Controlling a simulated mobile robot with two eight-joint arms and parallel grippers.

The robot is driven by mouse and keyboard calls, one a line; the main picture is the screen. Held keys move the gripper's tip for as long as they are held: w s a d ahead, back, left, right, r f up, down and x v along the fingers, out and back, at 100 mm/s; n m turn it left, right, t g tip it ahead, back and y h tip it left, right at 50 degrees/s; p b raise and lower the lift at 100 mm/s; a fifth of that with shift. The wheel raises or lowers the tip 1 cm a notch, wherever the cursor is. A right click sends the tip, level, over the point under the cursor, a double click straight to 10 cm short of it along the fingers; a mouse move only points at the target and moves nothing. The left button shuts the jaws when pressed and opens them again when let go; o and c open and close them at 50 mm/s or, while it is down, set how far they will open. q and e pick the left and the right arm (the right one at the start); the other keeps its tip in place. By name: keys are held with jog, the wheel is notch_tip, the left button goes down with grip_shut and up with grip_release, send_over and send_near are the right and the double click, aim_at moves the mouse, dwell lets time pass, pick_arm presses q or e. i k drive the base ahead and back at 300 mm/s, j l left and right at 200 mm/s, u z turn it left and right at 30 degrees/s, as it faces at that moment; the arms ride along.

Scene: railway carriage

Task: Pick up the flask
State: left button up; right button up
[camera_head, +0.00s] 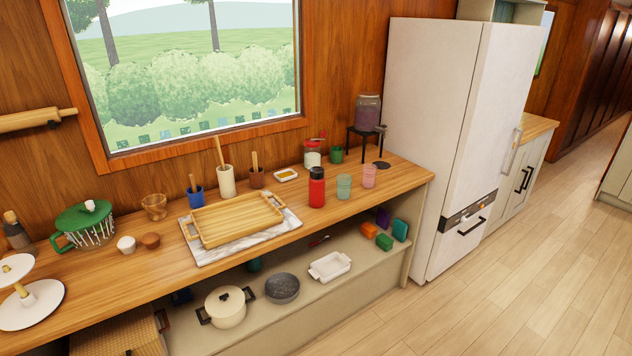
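The flask (317,188) is red with a black lid. It stands upright on the wooden counter (382,198), right of the wooden tray and left of a green cup. No gripper touches it. Neither of my grippers shows in the head view.
A wooden tray (237,219) lies on a marble board (204,257) left of the flask. A green cup (343,187) and a pink cup (369,176) stand close on its right. A white fridge (435,110) stands at the counter's right end. The floor (480,300) in front is clear.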

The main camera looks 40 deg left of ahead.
aim_at(317, 180)
jog(key=u, duration=1.2)
